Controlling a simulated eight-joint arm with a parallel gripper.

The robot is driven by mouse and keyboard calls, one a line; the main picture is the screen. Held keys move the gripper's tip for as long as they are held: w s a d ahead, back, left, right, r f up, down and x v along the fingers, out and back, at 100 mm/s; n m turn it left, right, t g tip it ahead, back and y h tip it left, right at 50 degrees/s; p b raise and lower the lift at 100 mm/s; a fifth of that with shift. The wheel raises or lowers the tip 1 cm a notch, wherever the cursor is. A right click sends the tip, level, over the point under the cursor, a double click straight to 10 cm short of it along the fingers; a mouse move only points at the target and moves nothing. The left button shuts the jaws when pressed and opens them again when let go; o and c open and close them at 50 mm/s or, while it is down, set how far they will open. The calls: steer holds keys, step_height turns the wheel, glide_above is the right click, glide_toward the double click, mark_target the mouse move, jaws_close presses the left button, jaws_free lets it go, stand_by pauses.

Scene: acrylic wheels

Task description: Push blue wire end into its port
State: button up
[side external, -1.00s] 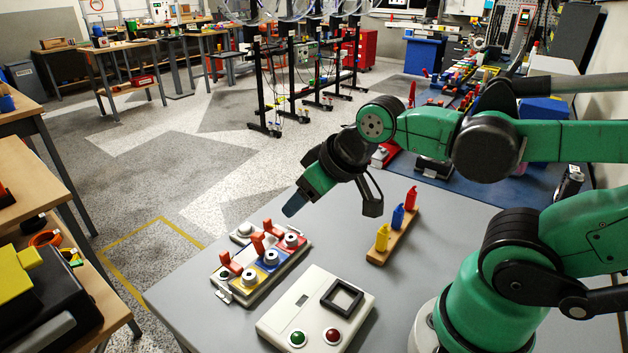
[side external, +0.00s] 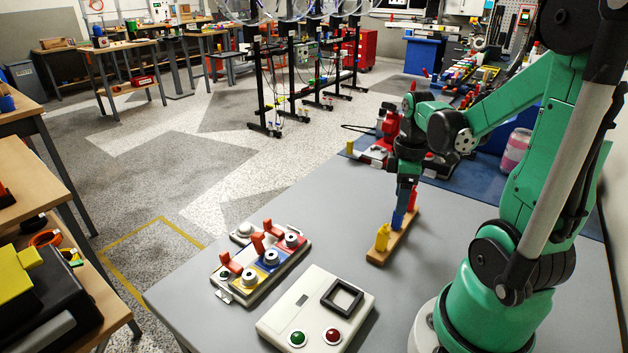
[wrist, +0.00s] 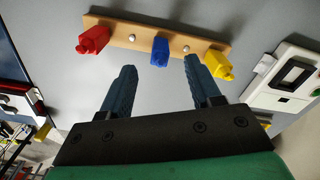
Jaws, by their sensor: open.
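The blue wire end (side external: 398,217) stands upright in the middle of a wooden holder strip (side external: 377,257), between a yellow one (side external: 382,237) and a red one (side external: 412,198). In the wrist view, the blue wire end (wrist: 160,52) lies ahead of and between the two fingertips. My gripper (wrist: 158,65) is open and empty. The port board (side external: 260,262) has white, yellow, blue and red sections with round ports and orange levers. The blue section (side external: 269,262) has a round port.
A white box (side external: 315,305) with a green button, a red button and a black square frame stands at the table's front. Bare grey table lies between the board and the holder. Red and black equipment (side external: 385,140) stands behind my gripper.

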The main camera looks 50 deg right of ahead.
mark_target(395, 228)
steer(key=shift+f, duration=2.7)
jaws_close()
